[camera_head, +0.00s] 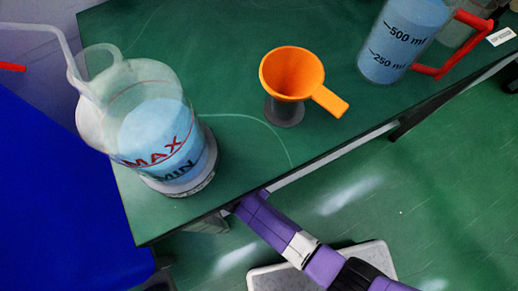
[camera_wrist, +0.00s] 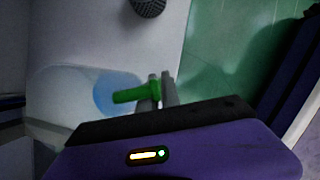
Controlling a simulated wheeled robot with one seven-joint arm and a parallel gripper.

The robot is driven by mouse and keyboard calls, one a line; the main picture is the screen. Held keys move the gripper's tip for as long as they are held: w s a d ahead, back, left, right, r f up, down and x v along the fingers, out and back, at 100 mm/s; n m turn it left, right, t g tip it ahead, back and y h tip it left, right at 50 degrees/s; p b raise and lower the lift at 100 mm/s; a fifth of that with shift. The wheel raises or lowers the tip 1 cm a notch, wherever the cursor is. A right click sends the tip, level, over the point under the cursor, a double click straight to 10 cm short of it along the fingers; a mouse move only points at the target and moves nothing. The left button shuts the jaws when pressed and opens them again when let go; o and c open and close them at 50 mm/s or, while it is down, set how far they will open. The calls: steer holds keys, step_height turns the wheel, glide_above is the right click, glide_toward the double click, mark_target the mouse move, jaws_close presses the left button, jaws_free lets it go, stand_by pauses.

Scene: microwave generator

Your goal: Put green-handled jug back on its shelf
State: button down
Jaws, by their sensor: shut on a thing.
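In the wrist view, my gripper (camera_wrist: 161,92) is shut on the green handle (camera_wrist: 134,94) of a jug. The clear jug body (camera_wrist: 75,88) shows to the left of the fingers, with a light-blue round area at its handle side. The jug looks tipped on its side in this picture; its real tilt I cannot tell. In the head view, my purple arm reaches under the table's front edge, so my gripper and the green-handled jug are hidden there. The shelf cannot be made out clearly; a pale surface (camera_wrist: 165,45) lies behind the fingers in the wrist view.
The green tabletop (camera_head: 235,150) is above my arm. On it stand a clear MAX/MIN vessel (camera_head: 165,130) with blue liquid, an orange funnel (camera_head: 290,72) and a red-handled jug (camera_head: 405,35). A dark round thing (camera_wrist: 148,6) is at the wrist view's top. Green floor (camera_head: 450,190) is open at right.

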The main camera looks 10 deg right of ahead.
steer(key=shift+f+b, duration=0.35)
steer(key=shift+f, duration=0.85)
steer(key=c, duration=1.6)
jaws_free()
steer(key=shift+o, duration=0.2)
steer(key=p+v, duration=0.4)
steer(key=v, duration=0.3)
steer(key=shift+r, duration=0.3)
steer(key=shift+s+a, duration=0.1)
steer(key=shift+s, duration=0.05)
